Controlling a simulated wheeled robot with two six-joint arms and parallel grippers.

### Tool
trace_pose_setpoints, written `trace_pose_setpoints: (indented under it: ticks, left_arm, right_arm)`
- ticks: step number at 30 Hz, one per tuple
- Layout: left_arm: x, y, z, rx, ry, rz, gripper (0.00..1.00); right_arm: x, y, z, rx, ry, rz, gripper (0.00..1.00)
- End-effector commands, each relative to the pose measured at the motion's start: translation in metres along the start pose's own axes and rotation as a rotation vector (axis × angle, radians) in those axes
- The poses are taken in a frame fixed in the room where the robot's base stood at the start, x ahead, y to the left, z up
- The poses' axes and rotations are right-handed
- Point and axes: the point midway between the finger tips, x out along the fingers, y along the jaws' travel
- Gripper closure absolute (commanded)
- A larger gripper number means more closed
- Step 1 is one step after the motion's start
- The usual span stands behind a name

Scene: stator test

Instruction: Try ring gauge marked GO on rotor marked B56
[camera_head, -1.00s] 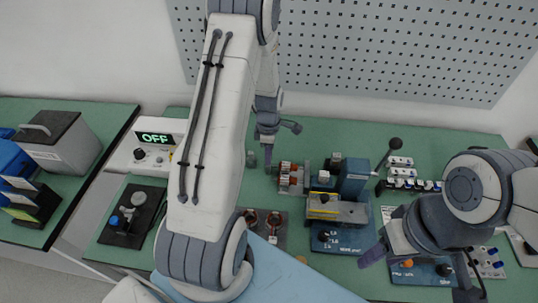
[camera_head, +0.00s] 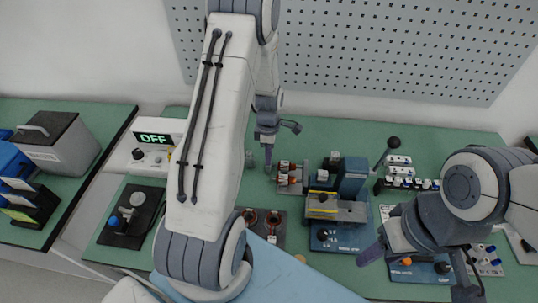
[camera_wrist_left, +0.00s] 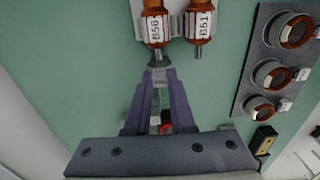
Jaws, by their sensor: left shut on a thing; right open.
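The rotor marked B56 (camera_wrist_left: 155,27) is copper and grey with a white label and lies in a pale holder beside the rotor marked B51 (camera_wrist_left: 201,22). In the head view the rotors (camera_head: 288,170) show small, right of my left gripper (camera_head: 268,163). In the left wrist view my left gripper (camera_wrist_left: 159,68) is shut on a small grey piece (camera_wrist_left: 159,75), which looks like a ring gauge; its marking is not readable. It is in line with the end of the B56 shaft; I cannot tell if it is around it. My right gripper (camera_head: 420,264) is open.
A dark plate (camera_wrist_left: 246,72) with several copper-lined rings stands right of the rotors in the wrist view. A blue and grey bench fixture (camera_head: 352,178) stands right of the rotors in the head view. A display box (camera_head: 158,139) reads OFF. Green bench is clear left of the rotors.

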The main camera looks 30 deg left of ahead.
Motion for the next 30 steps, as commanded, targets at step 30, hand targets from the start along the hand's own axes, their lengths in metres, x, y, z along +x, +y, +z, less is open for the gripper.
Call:
trace_pose_setpoints:
  ticks: [30]
  left_arm:
    - [-0.0003, 0.0003, 0.0061, 0.001, 0.000, 0.000, 1.00]
  right_arm:
    - [-0.0017, -0.0001, -0.0001, 0.000, 0.000, 0.000, 0.50]
